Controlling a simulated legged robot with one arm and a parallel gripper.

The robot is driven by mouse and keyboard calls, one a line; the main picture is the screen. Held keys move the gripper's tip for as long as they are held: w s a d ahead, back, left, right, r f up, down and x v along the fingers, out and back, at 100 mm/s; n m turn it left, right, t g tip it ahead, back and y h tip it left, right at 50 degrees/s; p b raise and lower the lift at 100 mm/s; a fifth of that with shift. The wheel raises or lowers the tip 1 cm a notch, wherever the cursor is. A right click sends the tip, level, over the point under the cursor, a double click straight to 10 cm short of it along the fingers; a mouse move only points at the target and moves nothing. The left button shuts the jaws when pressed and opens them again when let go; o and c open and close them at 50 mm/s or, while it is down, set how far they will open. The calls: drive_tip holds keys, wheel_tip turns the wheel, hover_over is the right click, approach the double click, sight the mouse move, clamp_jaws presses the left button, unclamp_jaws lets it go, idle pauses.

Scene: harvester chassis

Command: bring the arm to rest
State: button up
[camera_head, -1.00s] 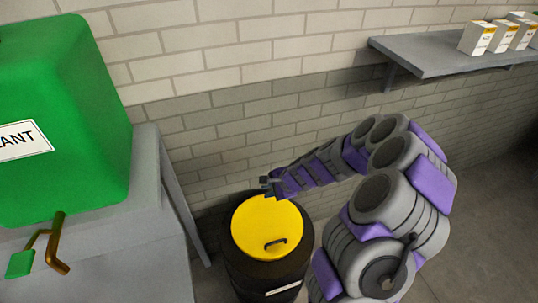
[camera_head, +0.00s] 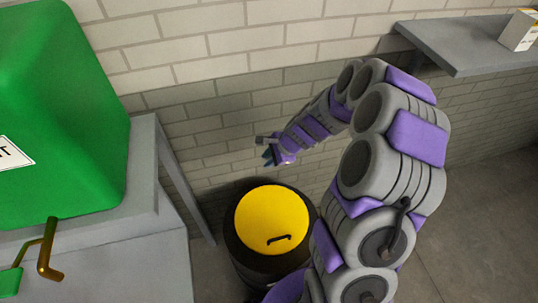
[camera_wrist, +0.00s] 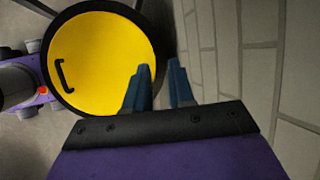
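My purple and grey arm reaches from the lower right up and over to the left in the head view. My gripper (camera_head: 263,149) is at its end, above the far side of a black barrel (camera_head: 245,255) with a yellow lid (camera_head: 271,220). In the wrist view my gripper (camera_wrist: 160,78) shows two blue fingers with a gap between them and nothing held there. The yellow lid (camera_wrist: 100,60), with its black handle, lies beyond the fingers and to the left. The gripper looks clear of the lid.
A green tank (camera_head: 60,120) with a brass tap (camera_head: 48,250) stands on a grey bench (camera_head: 145,190) at the left. A brick wall (camera_head: 250,60) rises behind the barrel. A grey shelf (camera_head: 450,45) with a white box (camera_head: 520,30) is at the upper right. Floor is open at the right.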

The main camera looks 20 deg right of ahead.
drive_tip(key=s+a+r+n+g, duration=0.2)
drive_tip(key=s+a+r+n, duration=0.25)
drive_tip(key=s+r, duration=0.3)
drive_tip(key=s+a+r+n+g, duration=0.1)
drive_tip(key=s+a+r+n, duration=0.2)
drive_tip(key=s+r+n, duration=0.4)
drive_tip(key=s+d+r+n+g+h, duration=0.1)
drive_tip(key=s+d+r+n+h, duration=0.1)
drive_tip(key=s, duration=0.8)
drive_tip(key=s+d+r+n+g+h, duration=0.1)
drive_tip(key=s+d+r+n+h, duration=0.1)
drive_tip(key=s, duration=0.9)
drive_tip(key=shift+s+d+r+n+h, duration=0.3)
drive_tip(key=shift+d+r+n, duration=0.1)
drive_tip(key=shift+d+n, duration=0.55)
drive_tip(key=shift+a, duration=0.1)
